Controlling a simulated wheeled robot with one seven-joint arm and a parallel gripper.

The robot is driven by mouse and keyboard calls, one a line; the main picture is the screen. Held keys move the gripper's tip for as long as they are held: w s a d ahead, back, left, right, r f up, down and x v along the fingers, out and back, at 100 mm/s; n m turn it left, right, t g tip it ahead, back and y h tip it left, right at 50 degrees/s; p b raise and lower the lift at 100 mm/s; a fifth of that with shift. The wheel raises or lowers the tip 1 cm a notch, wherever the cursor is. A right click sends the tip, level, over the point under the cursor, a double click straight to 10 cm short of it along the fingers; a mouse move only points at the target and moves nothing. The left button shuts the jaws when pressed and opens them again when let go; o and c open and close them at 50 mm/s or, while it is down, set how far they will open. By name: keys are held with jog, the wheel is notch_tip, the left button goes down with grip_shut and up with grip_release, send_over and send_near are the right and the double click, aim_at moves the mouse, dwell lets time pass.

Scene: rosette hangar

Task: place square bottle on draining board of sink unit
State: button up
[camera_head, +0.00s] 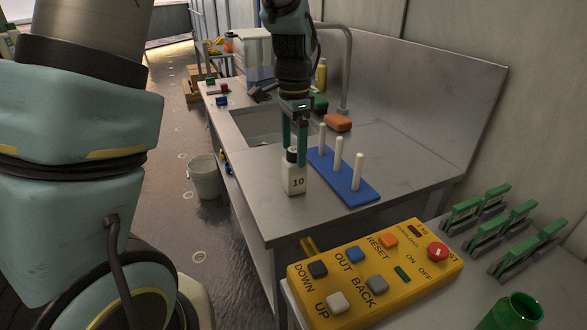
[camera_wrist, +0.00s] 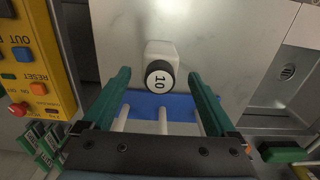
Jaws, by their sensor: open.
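The square bottle (camera_head: 295,178) is white with a black cap and the number 10. It stands upright on the bare steel draining board (camera_head: 400,155) of the sink unit, left of a blue peg board. My gripper (camera_head: 302,160) is low over the draining board, right by the bottle's cap. In the wrist view the bottle (camera_wrist: 160,52) shows its cap marked 10, ahead of the open fingers of my gripper (camera_wrist: 162,85). No object is held between the fingers. The head view does not show clearly whether a finger touches the bottle.
The blue board (camera_head: 350,186) has three white pegs. The sink basin (camera_head: 258,125) lies behind, with an orange sponge (camera_head: 338,122) near it. A yellow button panel (camera_head: 372,275), green clips (camera_head: 490,225) and a green cup (camera_head: 515,312) are in front. A bucket (camera_head: 204,177) stands on the floor.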

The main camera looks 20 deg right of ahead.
jog(key=shift+r, duration=1.75)
jog(key=s+a+f+n, duration=0.2)
jog(key=a+n, duration=0.6)
jog(key=a, duration=0.5)
jog(key=s+a+f+n+t, duration=0.1)
jog(key=s+a+f+n, duration=0.1)
jog(key=a+n, duration=0.6)
jog(key=a, duration=0.5)
jog(key=shift+s+t, duration=0.3)
